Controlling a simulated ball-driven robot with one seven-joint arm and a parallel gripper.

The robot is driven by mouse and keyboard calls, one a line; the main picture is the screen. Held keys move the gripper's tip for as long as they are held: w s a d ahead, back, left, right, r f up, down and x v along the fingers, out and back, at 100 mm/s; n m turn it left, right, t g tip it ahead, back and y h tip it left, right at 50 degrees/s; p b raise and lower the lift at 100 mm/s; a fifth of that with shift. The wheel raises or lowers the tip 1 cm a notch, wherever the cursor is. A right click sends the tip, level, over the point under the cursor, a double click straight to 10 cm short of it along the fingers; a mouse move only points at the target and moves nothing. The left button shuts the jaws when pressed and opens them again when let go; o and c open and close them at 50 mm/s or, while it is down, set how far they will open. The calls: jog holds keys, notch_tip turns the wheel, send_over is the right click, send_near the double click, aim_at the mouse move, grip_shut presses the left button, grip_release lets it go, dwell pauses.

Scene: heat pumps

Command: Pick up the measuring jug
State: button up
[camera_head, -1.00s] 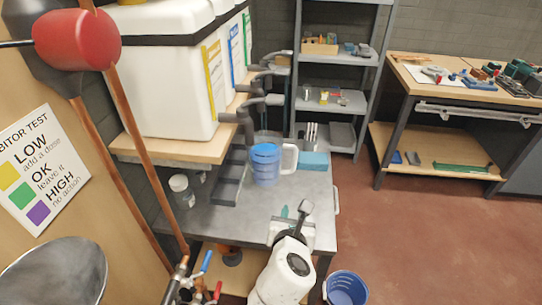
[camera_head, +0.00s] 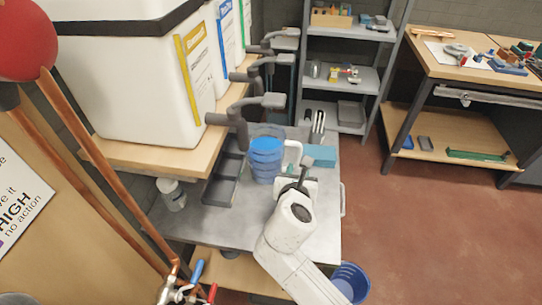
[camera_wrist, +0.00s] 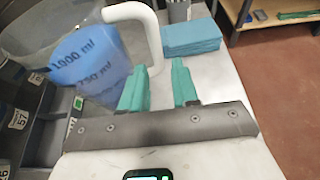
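The measuring jug (camera_head: 265,165) is a clear jug with blue panels and a white handle (camera_head: 293,153), standing upright on the grey metal bench (camera_head: 325,215). In the wrist view the jug (camera_wrist: 70,60) fills the upper left, with dark volume marks on blue; its white handle (camera_wrist: 152,35) curves down toward the fingertips. My gripper (camera_wrist: 160,78) has two teal fingers apart, with nothing clasped between them. The handle's lower end shows just beyond the gap; I cannot tell whether a finger touches it. In the head view my gripper (camera_head: 301,172) is at the jug's lower right.
A dark divided tray (camera_head: 226,178) stands left of the jug. A teal cloth stack (camera_head: 320,155) lies behind it on the right. White tanks with grey taps (camera_head: 262,103) overhang the bench's left side. A blue bucket (camera_head: 351,281) is on the floor.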

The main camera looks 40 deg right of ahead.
aim_at(298, 163)
jog(key=shift+x, duration=3.2)
jog(key=shift+a+f, duration=0.1)
jog(key=shift+a, duration=0.05)
jog(key=shift+c, duration=0.4)
grip_shut()
